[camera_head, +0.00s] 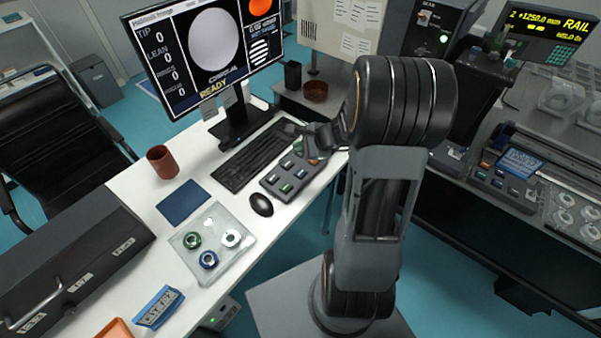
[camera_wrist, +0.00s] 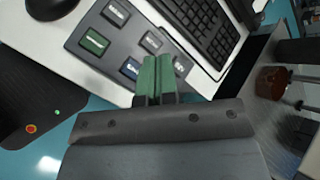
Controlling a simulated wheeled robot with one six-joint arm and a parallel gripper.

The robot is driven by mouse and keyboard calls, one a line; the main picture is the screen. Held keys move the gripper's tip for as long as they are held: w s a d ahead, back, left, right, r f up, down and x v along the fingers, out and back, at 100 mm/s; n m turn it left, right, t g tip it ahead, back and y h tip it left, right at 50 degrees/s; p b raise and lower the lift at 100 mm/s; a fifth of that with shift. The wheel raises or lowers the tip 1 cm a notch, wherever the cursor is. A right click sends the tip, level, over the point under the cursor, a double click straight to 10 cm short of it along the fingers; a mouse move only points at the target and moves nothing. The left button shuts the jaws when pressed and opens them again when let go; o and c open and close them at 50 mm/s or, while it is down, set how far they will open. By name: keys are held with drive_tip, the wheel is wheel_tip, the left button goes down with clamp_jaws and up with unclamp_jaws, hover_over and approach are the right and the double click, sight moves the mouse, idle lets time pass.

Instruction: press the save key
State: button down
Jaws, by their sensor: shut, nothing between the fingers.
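The key panel (camera_head: 269,183) is a dark grey box with several coloured keys on the white desk, in front of the keyboard. It also shows at the top of the wrist view (camera_wrist: 78,48), with a green key (camera_wrist: 95,42), a blue key (camera_wrist: 130,68) and grey ones. The key labels are too small to read surely, so I cannot tell which is the save key. My gripper (camera_wrist: 151,76) has green fingertips held together, with nothing between them. The fingertips overlap the panel's near edge beside the blue key and partly cover another key. Contact cannot be told.
The keyboard (camera_head: 255,156) lies behind the panel, and the mouse (camera_head: 261,205) sits in front of it. A monitor (camera_head: 213,50) reading READY stands at the back. A glass tray (camera_head: 193,262) with several ring mounts and a red-brown cup (camera_head: 162,162) are further left.

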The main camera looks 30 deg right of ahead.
drive_tip(key=b, duration=0.6)
hover_over(301, 174)
wheel_tip(301, 174, down, 8)
drive_tip(key=shift+r, duration=0.2)
drive_tip(key=shift+f+b, duration=0.55)
drive_tip(key=shift+b, duration=0.05)
drive_tip(key=shift+f, duration=0.2)
idle(1.1)
drive_tip(key=shift+f+b, duration=0.25)
drive_tip(key=shift+b, duration=0.35)
drive_tip(key=shift+f+b, duration=0.4)
drive_tip(key=shift+b, duration=0.05)
idle(0.5)
drive_tip(key=shift+r, duration=0.15)
drive_tip(key=shift+r+p, duration=0.6)
drive_tip(key=shift+r, duration=0.1)
idle(0.3)
